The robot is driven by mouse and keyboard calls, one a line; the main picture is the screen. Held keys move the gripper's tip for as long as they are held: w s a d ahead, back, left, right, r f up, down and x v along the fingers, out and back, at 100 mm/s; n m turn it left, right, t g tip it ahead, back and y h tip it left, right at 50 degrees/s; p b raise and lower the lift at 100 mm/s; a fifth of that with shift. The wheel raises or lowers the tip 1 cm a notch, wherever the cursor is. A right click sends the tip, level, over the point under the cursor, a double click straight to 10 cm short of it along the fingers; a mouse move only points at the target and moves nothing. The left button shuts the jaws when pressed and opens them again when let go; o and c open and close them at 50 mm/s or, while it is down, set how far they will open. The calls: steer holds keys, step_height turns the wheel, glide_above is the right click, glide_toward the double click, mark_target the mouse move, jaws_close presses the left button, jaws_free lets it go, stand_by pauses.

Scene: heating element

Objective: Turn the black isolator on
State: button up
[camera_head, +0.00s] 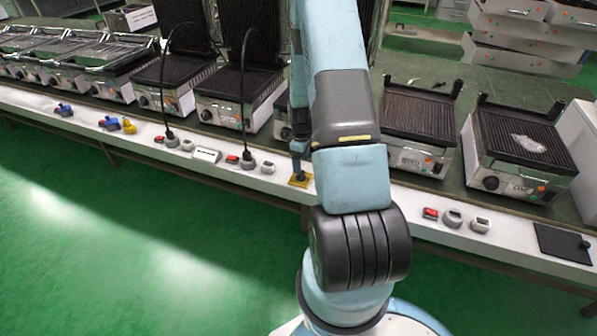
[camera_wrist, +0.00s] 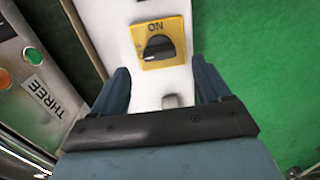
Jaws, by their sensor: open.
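The black isolator (camera_wrist: 158,47) is a rotary knob on a square yellow plate with "ON" lettered along its top edge in the wrist view. The knob's bar lies roughly sideways, and a small white mark shows at its lower left. In the head view the yellow plate (camera_head: 301,181) sits on the white ledge, partly hidden by my arm. My gripper (camera_wrist: 162,76) is open and empty, with one finger on each side below the knob in the picture, apart from it. In the head view my gripper (camera_head: 299,158) is just above the plate and mostly hidden.
Grill machines (camera_head: 233,108) line the green bench behind the ledge. Red switches (camera_head: 431,213), sockets (camera_head: 452,218) and blue valves (camera_head: 64,110) sit along the ledge. A machine labelled THREE (camera_wrist: 42,98) is left in the wrist view. The green floor (camera_head: 130,240) in front is clear.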

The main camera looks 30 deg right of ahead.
steer(key=shift+f, duration=2.55)
steer(key=shift+c, duration=0.2)
